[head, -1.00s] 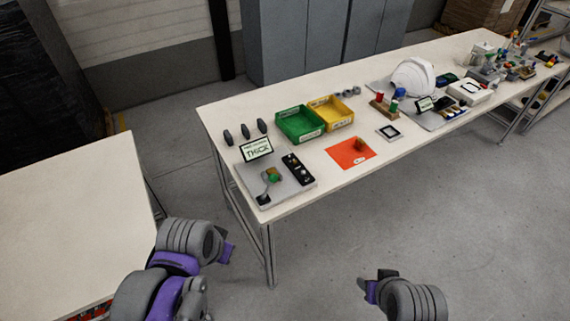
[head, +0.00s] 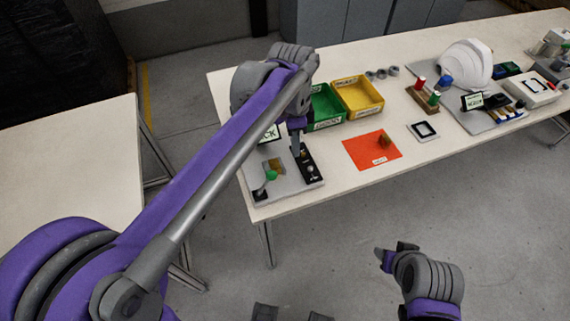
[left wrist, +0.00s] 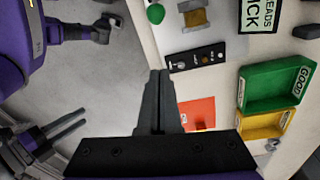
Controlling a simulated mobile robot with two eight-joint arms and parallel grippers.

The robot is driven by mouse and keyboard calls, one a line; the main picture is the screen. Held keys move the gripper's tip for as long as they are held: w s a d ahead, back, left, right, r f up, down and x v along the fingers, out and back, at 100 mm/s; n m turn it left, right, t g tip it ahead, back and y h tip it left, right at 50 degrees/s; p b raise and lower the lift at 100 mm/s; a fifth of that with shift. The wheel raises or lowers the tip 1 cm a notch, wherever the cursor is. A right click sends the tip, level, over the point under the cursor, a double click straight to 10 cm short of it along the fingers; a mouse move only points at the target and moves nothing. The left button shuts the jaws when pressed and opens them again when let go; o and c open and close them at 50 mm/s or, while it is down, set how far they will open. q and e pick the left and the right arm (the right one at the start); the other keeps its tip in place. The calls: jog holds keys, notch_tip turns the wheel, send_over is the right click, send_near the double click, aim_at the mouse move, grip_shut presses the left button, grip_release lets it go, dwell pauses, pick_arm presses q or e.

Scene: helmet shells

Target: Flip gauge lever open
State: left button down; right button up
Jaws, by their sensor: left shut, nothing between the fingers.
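The gauge is a light grey plate (head: 285,188) at the near left corner of the long table. Its lever has a green knob (head: 271,175) beside a brass-coloured block (head: 273,164). In the left wrist view the green knob (left wrist: 155,13) is at the top edge, with the brass block (left wrist: 195,18) to its right. My left gripper (head: 297,150) is over the gauge's right part, by its black strip (head: 308,167); its fingers (left wrist: 158,75) are shut and empty, apart from the knob.
Behind the gauge are a green bin (head: 325,106) and a yellow bin (head: 358,97); a sign (left wrist: 262,14) is partly hidden by my left arm in the head view. An orange mat (head: 365,152) with a small brass piece lies right of the gauge.

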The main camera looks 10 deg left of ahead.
aim_at(266, 182)
pick_arm(q)
jog(key=shift+s, duration=0.1)
notch_tip(266, 182, down, 9)
jog(key=s+a, duration=0.1)
jog(key=a, duration=0.2)
jog(key=shift+s, duration=0.3)
jog(key=shift+s+r, duration=0.1)
jog(key=shift+r, duration=0.05)
dwell(0.4)
jog(key=shift+s+a+r+h, duration=0.1)
jog(key=shift+a+r+h, duration=0.05)
jog(key=shift+a+h, duration=0.15)
